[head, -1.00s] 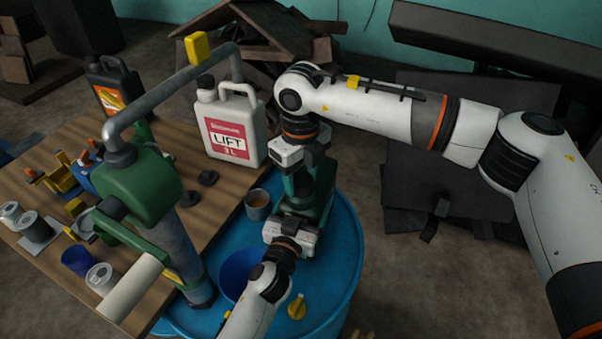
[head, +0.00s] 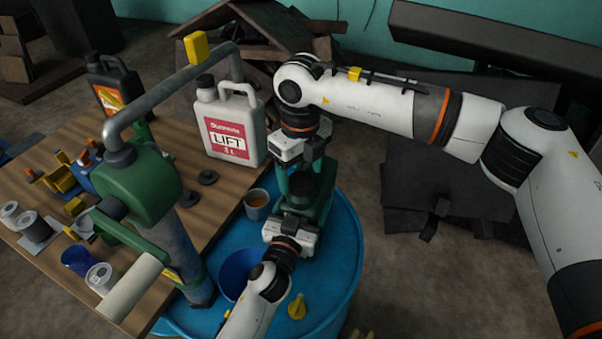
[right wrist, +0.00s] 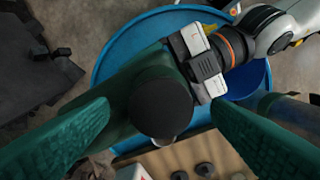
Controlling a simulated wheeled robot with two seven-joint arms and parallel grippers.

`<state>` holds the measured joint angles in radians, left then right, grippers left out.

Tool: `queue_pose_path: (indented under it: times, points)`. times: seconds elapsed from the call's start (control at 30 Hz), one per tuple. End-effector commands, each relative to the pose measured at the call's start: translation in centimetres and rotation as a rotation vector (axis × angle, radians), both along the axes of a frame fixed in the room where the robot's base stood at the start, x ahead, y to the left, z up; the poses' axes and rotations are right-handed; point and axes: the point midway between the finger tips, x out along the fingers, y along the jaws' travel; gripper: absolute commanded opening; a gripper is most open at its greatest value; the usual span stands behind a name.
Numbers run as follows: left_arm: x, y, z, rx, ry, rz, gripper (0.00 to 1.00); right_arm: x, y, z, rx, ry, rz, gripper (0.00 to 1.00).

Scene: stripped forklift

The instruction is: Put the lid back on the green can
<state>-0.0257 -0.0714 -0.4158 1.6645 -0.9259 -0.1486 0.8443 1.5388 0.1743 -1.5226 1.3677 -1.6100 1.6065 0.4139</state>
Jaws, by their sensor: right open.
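The green can (head: 307,207) stands on top of the blue drum (head: 344,253). In the right wrist view a round black lid (right wrist: 161,108) sits over the can's top; I cannot tell whether it is fully seated. My right gripper (head: 301,178) points down above the can. In the wrist view its green fingers are spread wide on either side of the lid, apart from it. My left gripper (head: 291,233) is against the can's near side, and its white body also shows in the wrist view (right wrist: 200,62). Its fingertips are hidden.
A blue bowl (head: 236,271), a grey cup (head: 257,204) and a yellow piece (head: 297,307) are on the drum. A green hand pump (head: 150,190) rises at left. The wooden table (head: 190,150) holds a white LIFT jug (head: 231,130) and two black discs (head: 207,177).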

Motion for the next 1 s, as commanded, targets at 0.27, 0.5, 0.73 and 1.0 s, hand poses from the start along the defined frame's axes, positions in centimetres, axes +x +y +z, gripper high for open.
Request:
queue_pose_path:
  times: [0.27, 0.5, 0.73, 1.0]
  points:
    - [-0.1, 0.0, -0.2, 0.001, 0.005, 0.000, 0.20, 0.1, 0.0, 5.9, 0.001, -0.004, -0.001, 0.73]
    - [-0.1, 0.0, -0.2, 0.001, 0.005, 0.000, 0.20, 0.1, 0.0, 9.7, 0.001, -0.002, -0.001, 0.73]
    - [-0.1, 0.0, -0.2, 0.001, 0.005, 0.000, 0.20, 0.1, 0.0, 10.8, 0.000, 0.000, 0.000, 0.73]
    - [-0.1, 0.0, -0.2, 0.001, 0.004, 0.000, 0.95, 0.1, 0.0, 10.8, 0.000, 0.000, 0.000, 0.73]
